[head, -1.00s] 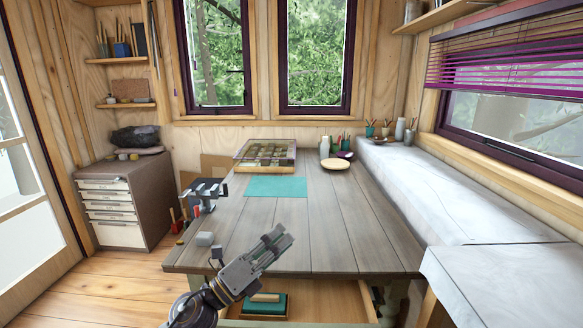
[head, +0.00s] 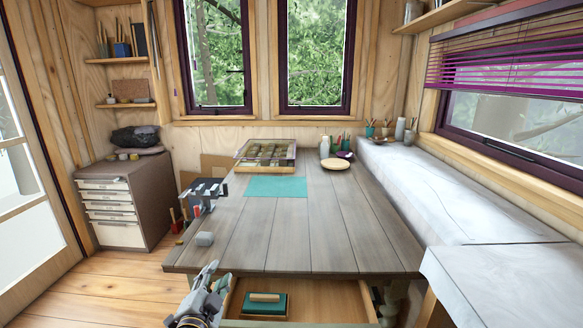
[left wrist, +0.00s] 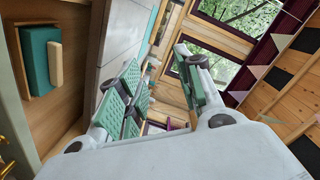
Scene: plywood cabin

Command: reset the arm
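My left gripper (head: 208,276) is low at the front left of the wooden table (head: 330,215), just outside the table's front edge and left of the open drawer (head: 325,300). In the left wrist view the left gripper (left wrist: 162,78) shows its green-padded fingers spread apart, with nothing held between them. My right gripper is in neither view.
The open drawer holds a green box (head: 264,304) with a pale wooden block on it. A glass-topped case (head: 265,153) stands behind.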

